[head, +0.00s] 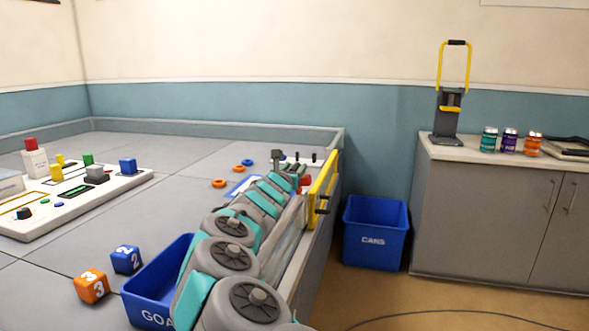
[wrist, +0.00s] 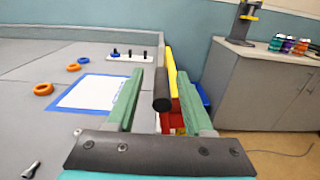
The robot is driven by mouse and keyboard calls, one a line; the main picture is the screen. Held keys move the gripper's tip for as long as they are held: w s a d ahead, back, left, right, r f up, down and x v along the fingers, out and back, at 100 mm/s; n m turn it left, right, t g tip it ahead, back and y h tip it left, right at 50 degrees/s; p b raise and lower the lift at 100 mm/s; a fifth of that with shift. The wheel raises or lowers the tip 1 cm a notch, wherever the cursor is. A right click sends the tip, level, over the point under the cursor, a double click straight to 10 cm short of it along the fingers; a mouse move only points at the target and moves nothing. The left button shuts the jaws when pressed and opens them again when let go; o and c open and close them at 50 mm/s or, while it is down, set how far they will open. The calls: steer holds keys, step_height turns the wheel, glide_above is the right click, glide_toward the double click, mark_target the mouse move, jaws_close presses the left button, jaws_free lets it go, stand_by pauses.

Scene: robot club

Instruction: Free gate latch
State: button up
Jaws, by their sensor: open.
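The yellow gate (head: 322,186) stands at the right edge of the grey table, with dark latch fittings on its outer side. In the wrist view the gate (wrist: 183,88) is seen nearly edge-on beyond my fingers. A black round bar (wrist: 162,90), seemingly the latch handle, points toward the camera between the two green fingers of my gripper (wrist: 172,75). My gripper is open; I cannot tell whether either finger touches the bar. A red part (wrist: 171,122) shows below the bar, partly hidden by the fingers. In the head view my arm hides much of the gripper.
A low table wall (head: 230,132) runs along the back. A white peg board (wrist: 115,56), orange rings (wrist: 43,89) and a blue-edged sheet (wrist: 88,94) lie left of my gripper. A blue bin (head: 158,275) and number cubes (head: 92,286) are nearer. A CANS bin (head: 375,232) stands on the floor.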

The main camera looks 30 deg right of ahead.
steer(key=b+v, duration=0.2)
steer(key=v, duration=0.5)
steer(key=shift+s, duration=0.15)
steer(key=shift+a, duration=0.1)
stand_by(0.4)
